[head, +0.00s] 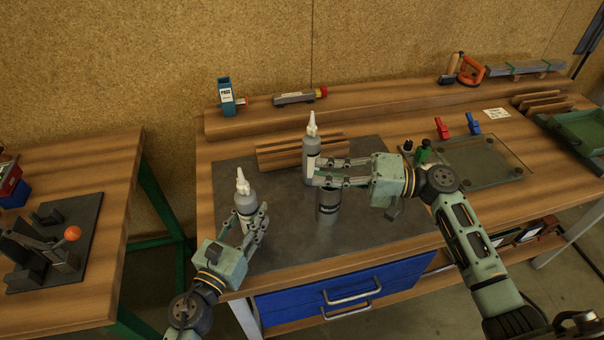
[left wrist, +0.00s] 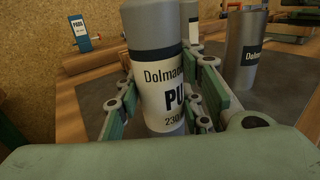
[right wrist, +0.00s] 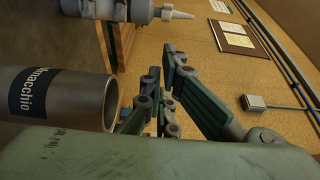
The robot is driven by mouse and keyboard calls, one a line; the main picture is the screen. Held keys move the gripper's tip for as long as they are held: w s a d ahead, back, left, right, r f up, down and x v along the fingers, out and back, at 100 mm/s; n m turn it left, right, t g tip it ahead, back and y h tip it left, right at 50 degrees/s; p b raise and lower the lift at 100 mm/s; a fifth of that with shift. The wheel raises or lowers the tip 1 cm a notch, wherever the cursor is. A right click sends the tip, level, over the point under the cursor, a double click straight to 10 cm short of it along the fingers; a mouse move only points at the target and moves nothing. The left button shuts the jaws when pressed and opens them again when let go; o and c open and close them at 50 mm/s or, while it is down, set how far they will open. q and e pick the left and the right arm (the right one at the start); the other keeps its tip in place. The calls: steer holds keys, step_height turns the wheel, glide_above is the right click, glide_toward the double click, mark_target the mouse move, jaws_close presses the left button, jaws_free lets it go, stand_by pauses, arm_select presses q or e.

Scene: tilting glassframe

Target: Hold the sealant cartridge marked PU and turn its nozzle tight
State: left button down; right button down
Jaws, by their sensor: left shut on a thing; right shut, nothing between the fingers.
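The PU cartridge (head: 246,203) stands upright with a white nozzle on top (head: 242,181). In the left wrist view the fingers flank the white PU label (left wrist: 170,98); the nozzle is out of that frame. My right gripper (head: 312,175) is shut and empty, to the right of the PU cartridge and apart from it. A second nozzled cartridge (head: 311,142) shows just behind its fingertips; its lower part is hidden. In the right wrist view the right fingers (right wrist: 165,95) hold nothing.
A grey cylinder (head: 327,207) without a nozzle stands below the right gripper; it looms close in the right wrist view (right wrist: 90,98). Wooden strips (head: 275,157) lie behind. A glass frame (head: 480,160) and red and blue clamps are at right.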

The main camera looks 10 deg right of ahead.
mark_target(242, 179)
steer(key=w+a, duration=0.1)
steer(key=a, duration=1.1)
steer(key=shift+w, duration=0.35)
steer(key=m+t, duration=0.1)
steer(key=s+t+h, duration=0.1)
steer(key=s+m+t, duration=0.1)
steer(key=shift+a+m+t+h, duration=0.25)
steer(key=shift+m+t+h, duration=0.05)
steer(key=shift+h, duration=0.1)
